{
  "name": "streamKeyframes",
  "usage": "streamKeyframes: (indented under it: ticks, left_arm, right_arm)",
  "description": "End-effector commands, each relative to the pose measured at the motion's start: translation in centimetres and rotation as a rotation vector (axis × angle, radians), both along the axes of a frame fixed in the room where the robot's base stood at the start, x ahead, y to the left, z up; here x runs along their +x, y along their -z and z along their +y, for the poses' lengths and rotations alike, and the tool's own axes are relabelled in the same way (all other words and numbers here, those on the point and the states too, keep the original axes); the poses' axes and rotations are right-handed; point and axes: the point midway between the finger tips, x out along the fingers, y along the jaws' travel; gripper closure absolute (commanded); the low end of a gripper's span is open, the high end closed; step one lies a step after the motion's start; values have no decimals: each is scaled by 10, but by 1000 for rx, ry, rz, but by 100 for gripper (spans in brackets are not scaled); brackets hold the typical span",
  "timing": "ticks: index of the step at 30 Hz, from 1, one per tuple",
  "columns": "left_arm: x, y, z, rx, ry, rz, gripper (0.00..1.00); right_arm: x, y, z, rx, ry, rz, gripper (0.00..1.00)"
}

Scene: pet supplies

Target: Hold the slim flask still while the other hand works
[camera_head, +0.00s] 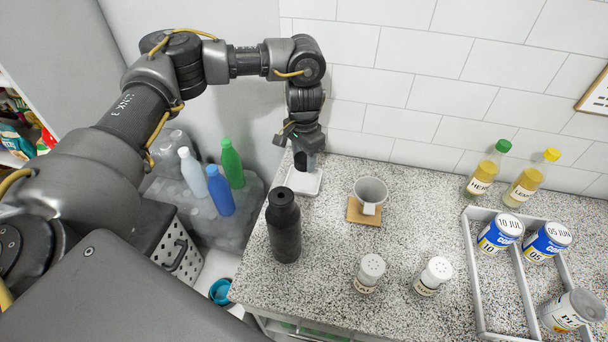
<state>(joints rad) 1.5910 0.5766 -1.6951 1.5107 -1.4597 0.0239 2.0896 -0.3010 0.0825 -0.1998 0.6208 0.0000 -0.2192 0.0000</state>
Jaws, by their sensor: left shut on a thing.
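A slim black flask (284,232) stands upright near the counter's left edge, its cap on top. My left gripper (304,158) reaches down behind it, close to the tiled wall and over a flat white block (305,184). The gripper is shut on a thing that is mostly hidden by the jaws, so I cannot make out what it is. No contact shows between the gripper and the black flask. My right gripper is not in view.
A grey mug (371,191) on a brown coaster (358,216) and two shakers (368,273) (433,275) stand to the right. A grey divided tray (522,287) holds several cans. Two capped bottles (484,173) (530,182) stand by the wall.

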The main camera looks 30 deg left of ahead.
Motion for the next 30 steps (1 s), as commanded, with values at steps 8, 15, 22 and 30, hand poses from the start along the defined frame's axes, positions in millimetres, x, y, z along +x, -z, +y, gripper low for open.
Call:
streamKeyframes:
  ticks: [8,15,22,30]
  left_arm:
    - [0,20,0,0,0,-1,82]
    - [-1,50,-1,-2,-2,3,82]
    - [0,62,0,0,-1,-1,82]
    - [0,64,0,0,-1,0,82]
  right_arm:
    - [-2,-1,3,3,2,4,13]
    - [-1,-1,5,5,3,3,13]
    - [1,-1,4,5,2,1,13]
    - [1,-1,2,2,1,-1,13]
